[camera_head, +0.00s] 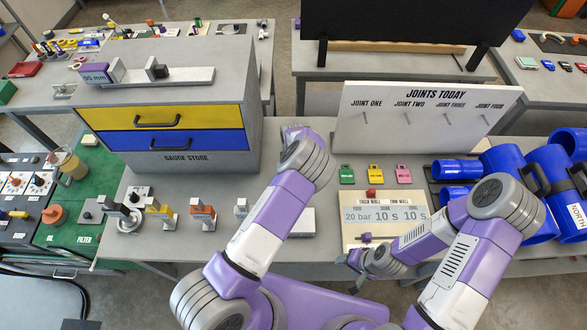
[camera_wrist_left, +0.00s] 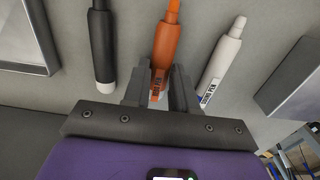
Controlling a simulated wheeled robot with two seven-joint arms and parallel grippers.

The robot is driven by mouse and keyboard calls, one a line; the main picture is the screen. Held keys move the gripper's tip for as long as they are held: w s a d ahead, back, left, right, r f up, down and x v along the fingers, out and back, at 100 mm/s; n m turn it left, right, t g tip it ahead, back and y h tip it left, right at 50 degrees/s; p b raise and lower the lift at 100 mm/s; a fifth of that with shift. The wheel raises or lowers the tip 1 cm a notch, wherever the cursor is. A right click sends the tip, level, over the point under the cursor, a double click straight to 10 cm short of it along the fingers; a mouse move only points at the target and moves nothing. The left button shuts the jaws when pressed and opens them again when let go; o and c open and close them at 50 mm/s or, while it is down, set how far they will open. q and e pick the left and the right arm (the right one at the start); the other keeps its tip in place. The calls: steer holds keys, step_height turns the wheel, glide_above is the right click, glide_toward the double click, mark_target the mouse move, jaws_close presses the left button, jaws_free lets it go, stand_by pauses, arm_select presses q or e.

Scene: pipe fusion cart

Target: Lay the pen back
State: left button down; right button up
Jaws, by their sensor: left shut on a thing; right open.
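An orange pen (camera_wrist_left: 166,45) shows in the left wrist view, between a black pen (camera_wrist_left: 102,45) and a white pen (camera_wrist_left: 222,62), over a grey surface (camera_wrist_left: 70,20). My left gripper (camera_wrist_left: 160,85) is shut on the orange pen near its lower, labelled end. I cannot tell whether the pen touches the surface. In the head view my left arm hides its gripper and the pens. My right gripper (camera_head: 355,260) is open and empty, just over the lower left of the cream timer panel (camera_head: 375,217).
The gauge store cabinet (camera_head: 185,125) stands left of my left arm. The joints board (camera_head: 425,125) stands behind three coloured tags, including a yellow one (camera_head: 376,173). Blue pipes (camera_head: 510,170) lie at the right. Several gauges line the bench's front left.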

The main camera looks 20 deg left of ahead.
arm_select(q)
steer(key=shift+s+f, duration=0.1)
steer(key=shift+f, duration=0.05)
steer(key=c, duration=0.9)
jaws_free()
steer(key=shift+f, duration=0.1)
steer(key=r+p, duration=0.1)
steer(key=r, duration=0.1)
steer(key=r+p, duration=0.2)
steer(key=r, duration=0.1)
steer(key=d+r+p, duration=0.1)
steer(key=r, duration=0.1)
steer(key=shift+r, duration=0.3)
steer(key=shift+a, duration=0.1)
steer(key=shift+s+f, duration=0.1)
